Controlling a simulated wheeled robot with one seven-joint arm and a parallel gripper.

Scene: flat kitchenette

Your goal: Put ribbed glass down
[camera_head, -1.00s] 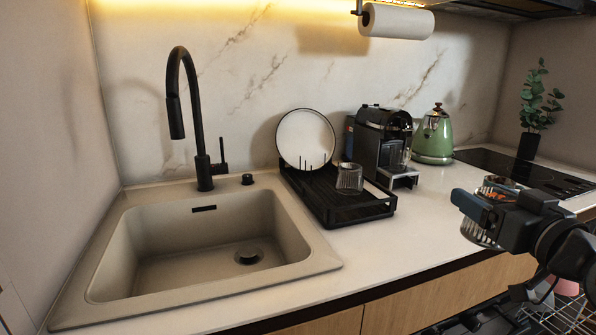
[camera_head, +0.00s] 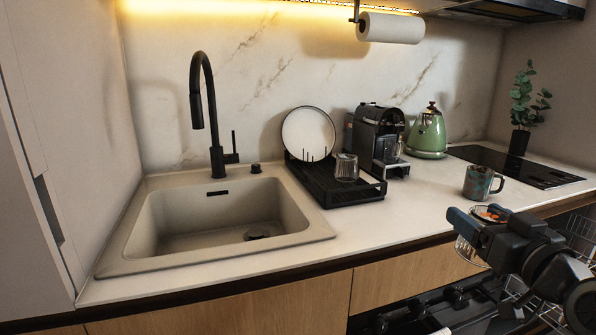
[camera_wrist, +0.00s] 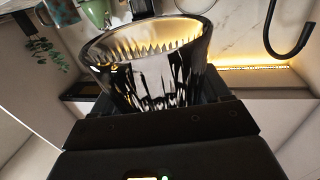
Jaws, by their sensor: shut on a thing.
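My gripper (camera_head: 478,226) is at the lower right in the head view, in front of the counter edge. It is shut on the ribbed glass (camera_head: 468,252), a clear tumbler that shows partly below and behind the fingers. The glass is clear of the counter (camera_head: 400,215). The fingertips are mostly hidden by the glass in the wrist view.
A mug (camera_head: 480,183) stands on the counter just beyond my gripper. A black dish rack (camera_head: 335,190) holds a plate (camera_head: 308,134) and another glass (camera_head: 346,167). The sink (camera_head: 225,215) is left. A coffee machine (camera_head: 378,138), green kettle (camera_head: 428,134) and hob (camera_head: 520,168) stand behind. The middle counter is clear.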

